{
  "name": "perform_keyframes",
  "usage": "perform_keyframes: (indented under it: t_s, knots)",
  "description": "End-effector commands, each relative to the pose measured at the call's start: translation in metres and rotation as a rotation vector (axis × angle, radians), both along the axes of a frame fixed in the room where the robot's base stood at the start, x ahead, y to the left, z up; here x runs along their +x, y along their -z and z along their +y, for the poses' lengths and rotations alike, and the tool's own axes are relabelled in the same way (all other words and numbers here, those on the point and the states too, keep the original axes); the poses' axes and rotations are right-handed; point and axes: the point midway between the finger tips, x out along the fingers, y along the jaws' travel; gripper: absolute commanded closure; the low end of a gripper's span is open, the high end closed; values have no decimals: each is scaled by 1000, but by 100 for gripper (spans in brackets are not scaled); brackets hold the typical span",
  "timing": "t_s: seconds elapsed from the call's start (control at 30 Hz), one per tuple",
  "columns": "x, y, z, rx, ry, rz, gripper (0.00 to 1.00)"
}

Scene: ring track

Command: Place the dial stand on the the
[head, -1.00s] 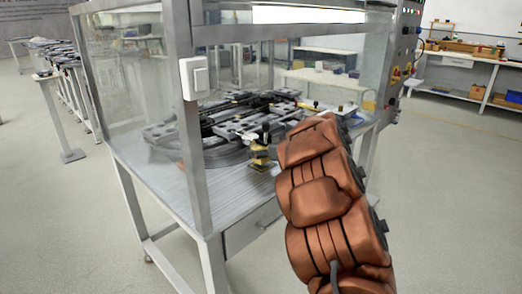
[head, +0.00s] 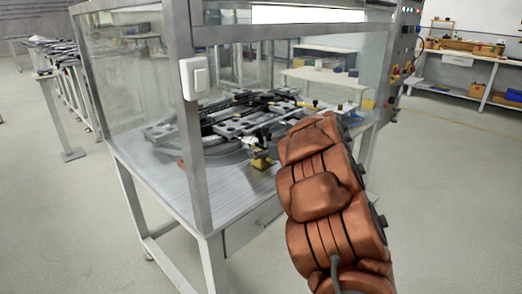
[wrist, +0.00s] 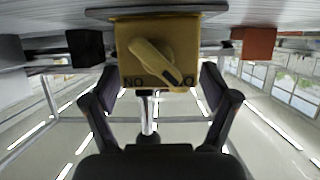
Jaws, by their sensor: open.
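The dial stand (wrist: 157,52) is a yellow block with a yellow turning knob and dark lettering. In the wrist view it is at the top middle, upside down. My gripper (wrist: 157,85) has its two dark fingers spread, one on each side of the stand's near end. I cannot tell whether either finger touches it. In the head view the yellow stand (head: 261,161) is small, on the bench beside the ring track (head: 225,130). My gripper is hard to make out there, partly hidden by my copper arm.
A black block (wrist: 85,47) and a red block (wrist: 259,43) flank the stand in the wrist view. The glass-walled bench has a metal post (head: 192,150) with a white switch (head: 194,78) near my arm. Bare bench top (head: 165,185) lies at the front left.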

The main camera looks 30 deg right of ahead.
Motion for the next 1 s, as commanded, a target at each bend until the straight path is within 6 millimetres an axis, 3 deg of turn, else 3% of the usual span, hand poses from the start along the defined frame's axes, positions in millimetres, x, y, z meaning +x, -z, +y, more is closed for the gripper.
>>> perform_keyframes:
  t_s: [0.03, 0.37, 1.0]
  knots:
    - [-3, 19, 2, 12, -2, 29, 15]
    - [-4, 6, 0, 11, 1, 28, 15]
    - [-95, -44, -22, 4, 4, 13, 15]
